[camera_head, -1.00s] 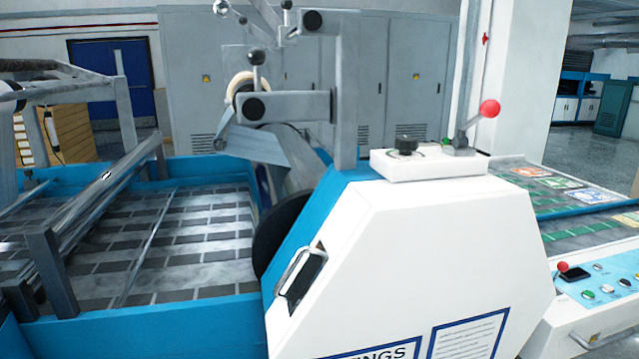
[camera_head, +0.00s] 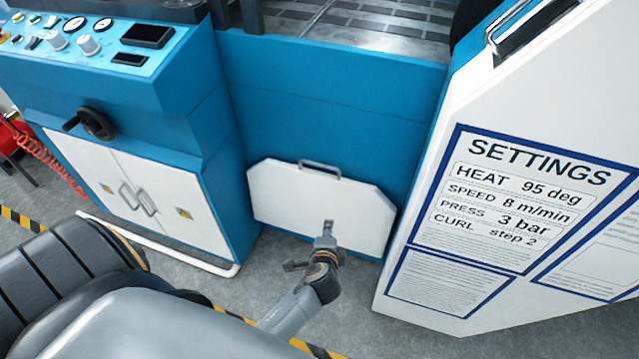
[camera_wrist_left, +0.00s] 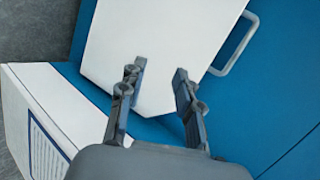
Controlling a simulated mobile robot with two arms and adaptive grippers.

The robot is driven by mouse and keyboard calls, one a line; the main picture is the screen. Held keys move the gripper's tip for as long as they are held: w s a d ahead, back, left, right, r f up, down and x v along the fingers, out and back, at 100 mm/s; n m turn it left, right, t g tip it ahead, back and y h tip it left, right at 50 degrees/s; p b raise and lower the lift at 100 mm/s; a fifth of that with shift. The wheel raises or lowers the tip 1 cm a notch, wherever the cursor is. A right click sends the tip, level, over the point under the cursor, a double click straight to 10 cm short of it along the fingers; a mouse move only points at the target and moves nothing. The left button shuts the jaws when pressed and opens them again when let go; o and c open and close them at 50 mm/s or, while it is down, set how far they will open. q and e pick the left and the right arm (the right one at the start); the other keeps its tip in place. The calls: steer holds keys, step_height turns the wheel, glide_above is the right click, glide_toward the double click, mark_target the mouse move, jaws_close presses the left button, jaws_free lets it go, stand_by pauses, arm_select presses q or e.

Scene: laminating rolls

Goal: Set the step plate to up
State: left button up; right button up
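The step plate (camera_head: 285,205) looks to be the white panel with cut corners, low on the machine's blue front. A grey handle (camera_head: 321,168) is along its upper edge. The plate seems to lie close to the blue front; its exact tilt is hard to tell. My left gripper (camera_head: 326,230) is in front of the plate's lower middle. In the left wrist view, the fingers of my left gripper (camera_wrist_left: 158,82) are spread, with the plate (camera_wrist_left: 155,40) showing between and beyond them. Whether they touch it is not clear. My right gripper is out of view.
A white side cover (camera_head: 420,295) with a settings panel (camera_head: 515,205) stands at right. A blue and white control cabinet (camera_head: 165,190) with a dark handwheel (camera_head: 95,122) stands at left, a white rail at its foot. Grey floor lies in front.

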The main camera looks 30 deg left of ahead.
mark_target(319, 166)
arm_select(q)
steer(key=w+a+r+t+y+b, duration=0.2)
steer(key=a+r+y, duration=0.15)
steer(key=r, duration=0.65)
steer(key=b+x, duration=0.2)
steer(key=x, duration=1.2)
steer(key=shift+f, duration=0.2)
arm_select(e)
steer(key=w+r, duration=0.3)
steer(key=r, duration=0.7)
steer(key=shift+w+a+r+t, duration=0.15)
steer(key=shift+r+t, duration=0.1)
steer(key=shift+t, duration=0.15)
arm_select(q)
jaws_close()
